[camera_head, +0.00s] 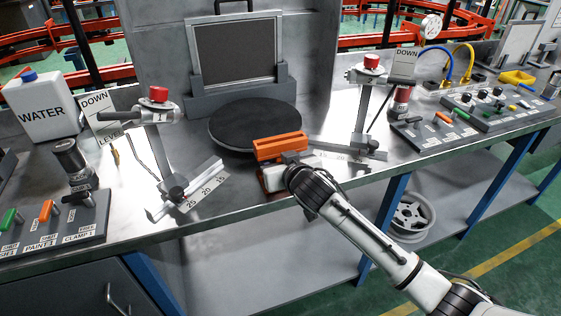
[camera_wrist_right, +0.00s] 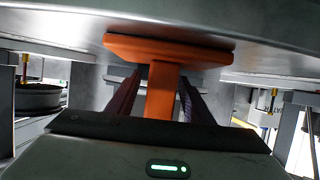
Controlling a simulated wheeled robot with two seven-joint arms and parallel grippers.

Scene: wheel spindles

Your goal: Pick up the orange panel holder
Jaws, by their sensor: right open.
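The orange panel holder (camera_head: 280,146) is at the front of the metal bench, just before the black round turntable. My right gripper (camera_head: 277,175) reaches it from the front right, close to the bench edge. In the right wrist view the holder shows a wide orange bar (camera_wrist_right: 168,48) and a narrower orange stem. The stem runs between the two dark fingers of my right gripper (camera_wrist_right: 160,85), which are open on either side of it. I cannot tell whether either finger touches the stem. My left gripper is not in view.
The black turntable (camera_head: 255,126) lies behind the holder. Stands with red knobs rise at left (camera_head: 158,95) and right (camera_head: 371,62), with scale rails (camera_head: 190,190) at the front. Control panels (camera_head: 455,130) and a white water can (camera_head: 40,105) occupy the sides.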

